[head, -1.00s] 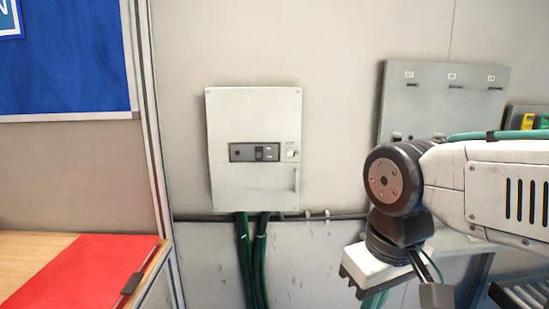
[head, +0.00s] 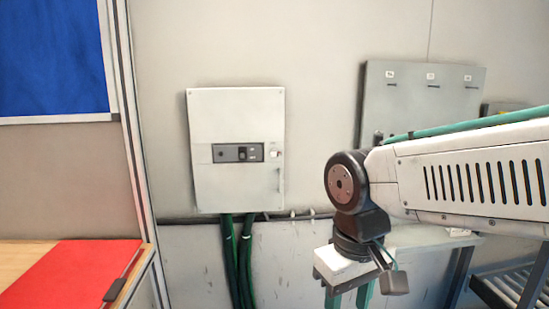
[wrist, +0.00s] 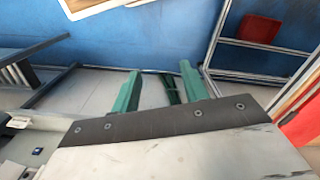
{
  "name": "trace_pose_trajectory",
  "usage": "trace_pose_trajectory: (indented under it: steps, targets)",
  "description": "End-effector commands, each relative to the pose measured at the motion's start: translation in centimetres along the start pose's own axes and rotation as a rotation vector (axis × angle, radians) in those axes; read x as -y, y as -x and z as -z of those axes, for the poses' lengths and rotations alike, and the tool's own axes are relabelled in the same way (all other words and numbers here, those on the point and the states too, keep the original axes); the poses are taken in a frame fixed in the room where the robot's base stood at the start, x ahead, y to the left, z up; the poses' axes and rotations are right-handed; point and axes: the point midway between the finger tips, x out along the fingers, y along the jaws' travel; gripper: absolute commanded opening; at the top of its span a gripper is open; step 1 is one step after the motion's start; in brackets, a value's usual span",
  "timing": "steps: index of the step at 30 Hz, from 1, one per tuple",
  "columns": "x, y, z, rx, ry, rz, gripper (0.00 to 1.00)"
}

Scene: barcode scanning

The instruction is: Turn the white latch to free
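A white wall cabinet (head: 238,185) hangs in the middle of the head view. It has a dark control strip (head: 238,153) with a small switch. A small white latch (head: 275,154) sits just right of the strip; it is too small to tell which way it is turned. My gripper (head: 348,296) hangs below my wrist, lower and to the right of the cabinet, apart from it. In the wrist view its two green fingers (wrist: 160,88) stand apart with nothing between them. The latch is not visible in the wrist view.
Green cables (head: 237,262) drop from the cabinet along the wall. A grey panel (head: 420,105) is partly behind my arm. A table with a red sheet (head: 75,280) stands at lower left. The wall front between cabinet and arm looks clear.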

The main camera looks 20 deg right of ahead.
Motion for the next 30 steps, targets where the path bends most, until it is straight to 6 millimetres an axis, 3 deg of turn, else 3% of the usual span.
trace_pose_trajectory:
  steps: [5, 12, 17, 21, 24, 26, 30]
  targets:
    - [0.6, -3.5, 6.9, -0.037, -0.013, 0.032, 0.45]
    - [0.9, -8.1, 20.7, -0.378, -0.056, 0.059, 0.45]
    - [0.0, -9.3, 29.1, -0.663, -0.096, 0.038, 0.45]
    - [-1.4, -8.9, 35.1, -0.927, -0.132, -0.008, 0.45]
    - [-2.7, -7.5, 38.3, -1.125, -0.156, -0.057, 0.45]
    - [-3.5, -6.2, 39.8, -1.250, -0.170, -0.093, 0.45]
    - [-5.2, -1.7, 41.6, -1.540, -0.199, -0.185, 0.45]
